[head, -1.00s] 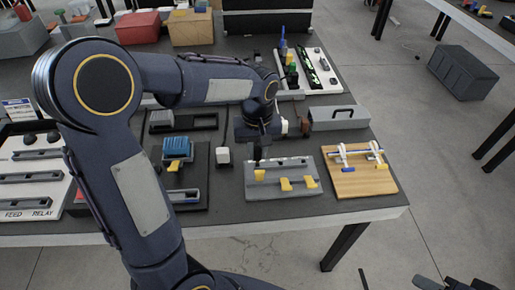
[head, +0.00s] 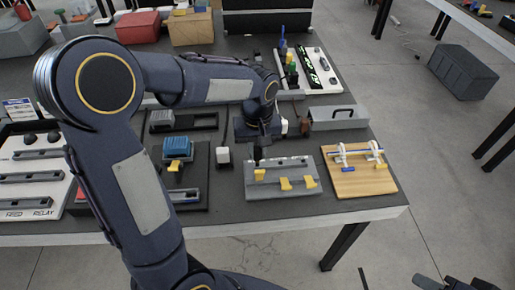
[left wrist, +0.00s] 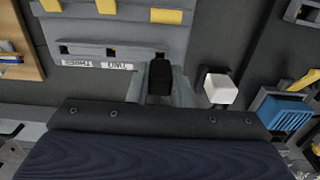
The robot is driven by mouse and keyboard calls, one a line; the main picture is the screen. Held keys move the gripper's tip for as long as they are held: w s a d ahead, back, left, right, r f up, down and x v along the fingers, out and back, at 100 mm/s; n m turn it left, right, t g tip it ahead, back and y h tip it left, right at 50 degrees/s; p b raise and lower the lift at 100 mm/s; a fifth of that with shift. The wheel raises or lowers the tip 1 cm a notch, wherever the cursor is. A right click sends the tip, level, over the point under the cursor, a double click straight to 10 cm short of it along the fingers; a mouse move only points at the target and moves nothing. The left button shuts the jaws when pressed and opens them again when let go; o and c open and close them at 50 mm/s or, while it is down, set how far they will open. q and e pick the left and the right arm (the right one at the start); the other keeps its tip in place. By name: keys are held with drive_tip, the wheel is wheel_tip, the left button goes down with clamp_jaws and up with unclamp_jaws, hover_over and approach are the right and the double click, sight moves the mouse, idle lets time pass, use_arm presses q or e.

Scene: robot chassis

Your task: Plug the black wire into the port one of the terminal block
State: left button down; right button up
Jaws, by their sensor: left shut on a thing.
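The grey terminal block (head: 285,191) lies on the table with yellow levers on it. In the left wrist view its body (left wrist: 125,32) shows two open ports above upside-down labels, apparently TWO and THREE. My left gripper (head: 258,158) is over the block's back left end. In the left wrist view the left gripper (left wrist: 162,92) is shut on the black wire's plug (left wrist: 160,76). The plug's tip meets the block edge in line with the ports, where port one would be. Port one is hidden, and I cannot tell how deep the tip sits. A dark part, probably my right gripper (head: 450,283), shows at the bottom right.
A white block (left wrist: 220,88) stands close beside the plug. A blue part (head: 178,147) with a yellow lever is left of the terminal block. A wooden board (head: 360,181) with white clips lies to its right. A grey toolbox (head: 337,123) stands behind.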

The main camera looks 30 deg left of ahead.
sight(257, 148)
use_arm(q)
drive_tip(key=shift+f+b, duration=0.95)
drive_tip(key=shift+f, duration=0.4)
drive_tip(key=c, duration=1.2)
unclamp_jaws()
wheel_tip(257, 148, up, 8)
drive_tip(key=shift+f+p, duration=0.1)
drive_tip(key=shift+p, duration=0.5)
